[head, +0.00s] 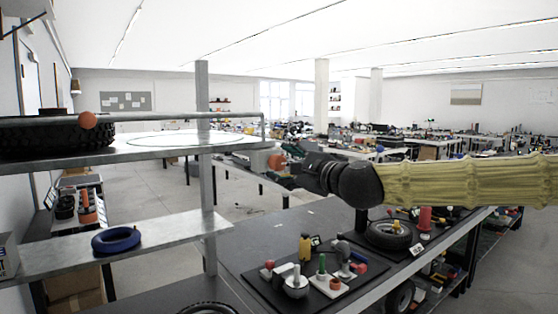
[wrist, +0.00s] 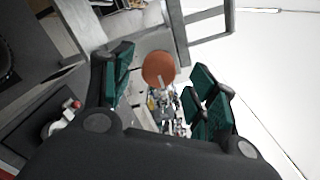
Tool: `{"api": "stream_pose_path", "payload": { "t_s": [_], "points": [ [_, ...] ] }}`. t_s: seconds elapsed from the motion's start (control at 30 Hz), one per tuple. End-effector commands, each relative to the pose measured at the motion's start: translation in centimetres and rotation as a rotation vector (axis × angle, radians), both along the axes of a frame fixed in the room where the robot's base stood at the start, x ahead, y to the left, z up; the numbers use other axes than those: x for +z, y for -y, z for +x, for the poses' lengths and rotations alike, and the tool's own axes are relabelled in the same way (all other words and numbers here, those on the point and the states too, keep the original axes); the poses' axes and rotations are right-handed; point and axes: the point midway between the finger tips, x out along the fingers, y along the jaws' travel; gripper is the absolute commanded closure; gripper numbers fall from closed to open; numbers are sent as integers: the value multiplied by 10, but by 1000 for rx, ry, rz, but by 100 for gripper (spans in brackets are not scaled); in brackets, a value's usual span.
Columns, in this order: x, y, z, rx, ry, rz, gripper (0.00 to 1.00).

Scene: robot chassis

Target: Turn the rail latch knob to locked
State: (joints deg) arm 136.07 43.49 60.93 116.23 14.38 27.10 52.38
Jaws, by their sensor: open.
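The orange round knob (wrist: 158,68) faces me in the wrist view, with a pale pointer mark on its lower part. It sits between the two green-padded fingers of my gripper (wrist: 163,66), with a visible gap on each side. My gripper is open. In the head view the orange knob (head: 277,161) shows at the end of the shelf, on a pale grey box (head: 258,160). My gripper (head: 286,168) comes to it from the right, and its dark fingers partly hide the knob. I cannot tell how deep the fingers reach.
A metal rail (head: 175,117) with an orange ball (head: 88,121) runs over the upper shelf (head: 165,148), where a tyre (head: 50,137) lies. A metal post (head: 203,90) stands left of the knob. A bench with a dark tray (head: 262,287) of parts stands below my arm.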

Motion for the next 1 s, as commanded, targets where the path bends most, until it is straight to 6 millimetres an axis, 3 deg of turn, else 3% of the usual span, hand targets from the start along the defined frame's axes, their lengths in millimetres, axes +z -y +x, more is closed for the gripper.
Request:
{"api": "stream_pose_path", "payload": {
  "t_s": [0.23, 0.67, 0.9, 1.0],
  "points": [
    [0, -15, 22, -2, -1, -1, 42],
    [-1, -19, 27, -1, 0, 0, 42],
    [-1, -19, 27, -1, 0, 0, 86],
    [-1, -19, 27, -1, 0, 0, 88]
  ]
}}
